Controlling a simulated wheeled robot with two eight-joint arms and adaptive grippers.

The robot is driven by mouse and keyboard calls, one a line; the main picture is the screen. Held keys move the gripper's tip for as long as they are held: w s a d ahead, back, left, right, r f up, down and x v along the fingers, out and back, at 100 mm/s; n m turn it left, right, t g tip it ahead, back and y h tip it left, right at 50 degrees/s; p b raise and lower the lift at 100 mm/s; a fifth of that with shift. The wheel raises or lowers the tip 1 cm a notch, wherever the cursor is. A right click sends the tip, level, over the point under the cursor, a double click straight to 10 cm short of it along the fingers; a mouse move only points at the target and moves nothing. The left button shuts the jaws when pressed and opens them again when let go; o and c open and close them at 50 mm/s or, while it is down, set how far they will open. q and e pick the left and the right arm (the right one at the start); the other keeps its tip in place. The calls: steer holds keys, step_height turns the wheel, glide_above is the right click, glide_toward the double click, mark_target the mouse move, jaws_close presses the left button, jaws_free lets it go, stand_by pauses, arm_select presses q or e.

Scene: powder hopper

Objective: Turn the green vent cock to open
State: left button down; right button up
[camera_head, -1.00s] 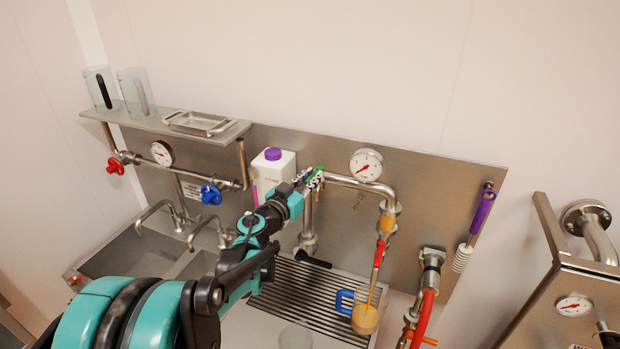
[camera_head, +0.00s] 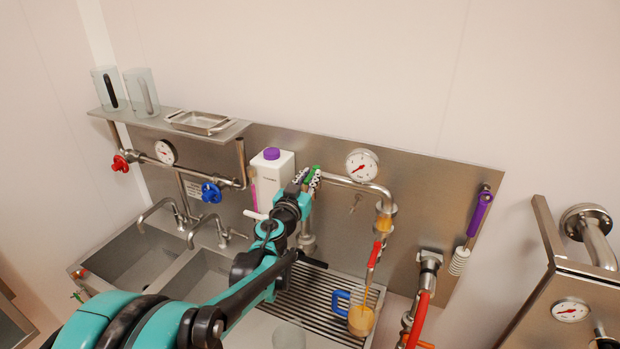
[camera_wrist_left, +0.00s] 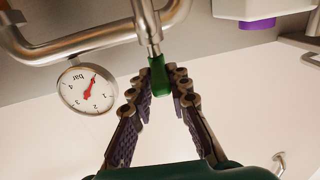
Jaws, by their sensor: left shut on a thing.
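The green vent cock (camera_wrist_left: 158,76) is a small green handle on a thin metal stem, joined to a steel pipe. In the head view the green vent cock (camera_head: 317,172) sits at the bend on top of the vertical pipe, mostly hidden by my gripper. My left gripper (camera_head: 308,182) is shut on it. In the left wrist view the two jointed fingers of my left gripper (camera_wrist_left: 157,84) close in on either side of the green handle near their tips. My right gripper is not in view.
A round gauge (camera_head: 362,165) is just right of the cock, and a white bottle with a purple cap (camera_head: 272,178) stands left. A blue-handled jug (camera_head: 361,320) with orange liquid is below the spout with a red lever (camera_head: 375,254). Blue (camera_head: 211,193) and red valves (camera_head: 120,163) are farther left.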

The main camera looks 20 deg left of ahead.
arm_select(q)
steer(key=shift+d, duration=0.1)
stand_by(0.6)
steer(key=c, duration=1.5)
jaws_free()
steer(key=shift+d, duration=0.2)
steer(key=shift+s+a, duration=0.1)
steer(key=shift+s, duration=0.05)
steer(key=s, duration=0.4)
steer(key=s+d, duration=0.1)
steer(key=s, duration=0.6)
steer(key=shift+s+d, duration=0.15)
steer(key=shift+s, duration=0.2)
